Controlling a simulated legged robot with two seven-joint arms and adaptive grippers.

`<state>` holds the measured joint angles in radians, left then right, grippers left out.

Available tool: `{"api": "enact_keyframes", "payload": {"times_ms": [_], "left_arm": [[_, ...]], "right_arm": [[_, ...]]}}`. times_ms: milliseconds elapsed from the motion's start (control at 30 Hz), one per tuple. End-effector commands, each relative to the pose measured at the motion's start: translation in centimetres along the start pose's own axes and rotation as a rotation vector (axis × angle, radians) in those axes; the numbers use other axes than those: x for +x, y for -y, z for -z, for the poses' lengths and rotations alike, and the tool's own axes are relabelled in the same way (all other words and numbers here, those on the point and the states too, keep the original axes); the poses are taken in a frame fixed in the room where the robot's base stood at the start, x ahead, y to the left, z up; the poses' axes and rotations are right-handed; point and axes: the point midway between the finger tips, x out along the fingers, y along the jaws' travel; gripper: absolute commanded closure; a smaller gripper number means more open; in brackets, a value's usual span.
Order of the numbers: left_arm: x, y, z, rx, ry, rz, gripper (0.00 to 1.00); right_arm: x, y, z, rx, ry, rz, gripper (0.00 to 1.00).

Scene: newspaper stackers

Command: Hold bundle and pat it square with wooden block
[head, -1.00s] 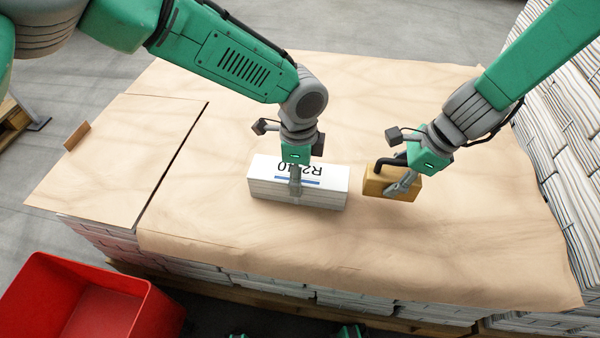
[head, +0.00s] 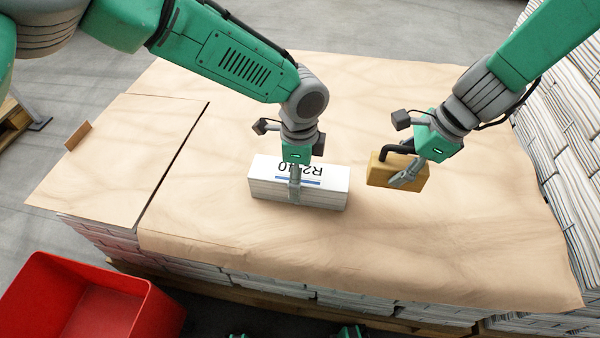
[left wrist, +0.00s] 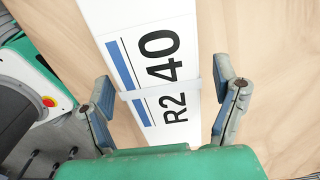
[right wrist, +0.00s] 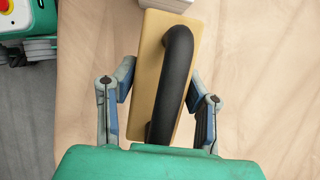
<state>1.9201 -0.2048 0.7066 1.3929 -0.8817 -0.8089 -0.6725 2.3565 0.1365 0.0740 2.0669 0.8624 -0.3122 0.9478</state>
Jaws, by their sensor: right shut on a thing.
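The bundle (head: 298,190), a white block of paper marked "R2 40" with a blue stripe, lies on the brown paper. My left gripper (head: 295,185) is over it with fingers down its long sides. In the left wrist view the bundle (left wrist: 145,45) lies between both fingers; whether they press on it is unclear. My right gripper (head: 395,172) is shut on the wooden block (head: 385,176), tan with a black handle. The block is to the right of the bundle, with a gap between them. In the right wrist view the block (right wrist: 155,60) sits between the fingers.
Brown paper (head: 240,245) covers the stack, with free room in front and behind. A separate brown sheet (head: 120,155) lies at left. A red bin (head: 95,310) stands at the lower left. Stacked newspapers (head: 565,130) rise along the right edge.

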Motion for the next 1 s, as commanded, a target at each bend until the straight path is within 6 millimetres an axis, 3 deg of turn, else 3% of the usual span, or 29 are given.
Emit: {"api": "enact_keyframes", "payload": {"times_ms": [233, 700, 1000], "left_arm": [[-0.9, 0.0, 0.0, 0.000, 0.000, 0.001, 0.18], [-10.0, 0.2, 0.0, -0.001, 0.001, 0.001, 0.18], [-11.9, 0.1, 0.1, 0.000, 0.001, -0.003, 0.18]], "right_arm": [[0.0, 0.0, 0.0, 0.000, 0.001, 0.000, 0.99], [0.0, 0.0, 0.0, 0.000, 0.001, 0.000, 0.99], [0.0, 0.0, 0.0, 0.000, 0.001, 0.000, 0.99]]}}
